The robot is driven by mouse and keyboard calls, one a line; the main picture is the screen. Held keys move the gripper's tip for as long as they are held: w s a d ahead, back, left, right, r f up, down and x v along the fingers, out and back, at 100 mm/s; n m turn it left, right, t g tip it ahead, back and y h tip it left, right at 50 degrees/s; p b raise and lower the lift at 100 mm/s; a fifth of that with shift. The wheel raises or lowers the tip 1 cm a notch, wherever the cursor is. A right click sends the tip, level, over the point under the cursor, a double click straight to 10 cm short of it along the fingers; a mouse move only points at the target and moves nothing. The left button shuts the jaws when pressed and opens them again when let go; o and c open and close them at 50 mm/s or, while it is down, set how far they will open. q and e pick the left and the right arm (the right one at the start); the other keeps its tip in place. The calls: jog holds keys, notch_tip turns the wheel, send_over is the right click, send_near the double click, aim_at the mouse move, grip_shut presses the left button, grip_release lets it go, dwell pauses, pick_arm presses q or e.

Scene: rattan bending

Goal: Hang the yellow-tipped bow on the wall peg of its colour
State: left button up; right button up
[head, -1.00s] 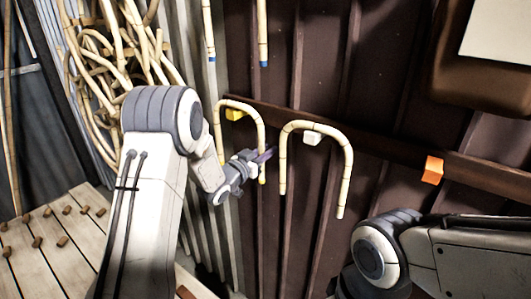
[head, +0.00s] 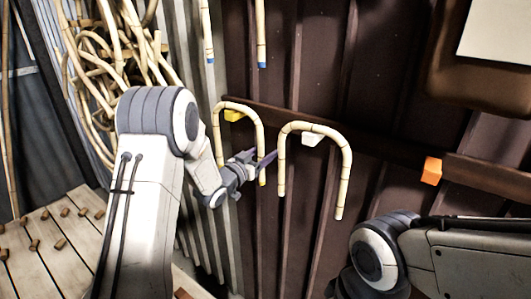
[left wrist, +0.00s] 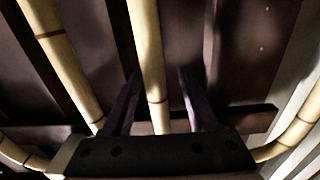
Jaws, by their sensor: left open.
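The yellow-tipped bow (head: 261,130) is a pale, jointed rattan arch. In the head view it hangs over the yellow peg (head: 233,116) on the wall rail. In the left wrist view a rattan leg (left wrist: 148,50) runs between the two spread fingers (left wrist: 160,85). I cannot tell whether either finger touches it. My right gripper is not in view; only my right arm shows.
Another bow (head: 346,165) hangs at the white peg (head: 311,139), close to the right. An orange peg (head: 432,170) on the rail (head: 385,148) is bare. Blue-tipped legs (head: 262,35) hang above. Bundled rattan (head: 90,60) and a pegged board (head: 65,245) are at left.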

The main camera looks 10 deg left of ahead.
pick_arm(q)
jog(key=b+v, duration=0.3)
jog(key=v, duration=0.6)
jog(key=shift+s, duration=0.4)
jog(key=shift+a, duration=0.2)
jog(key=b+v, duration=0.2)
jog(key=v, duration=0.7)
jog(key=shift+w+d, duration=0.1)
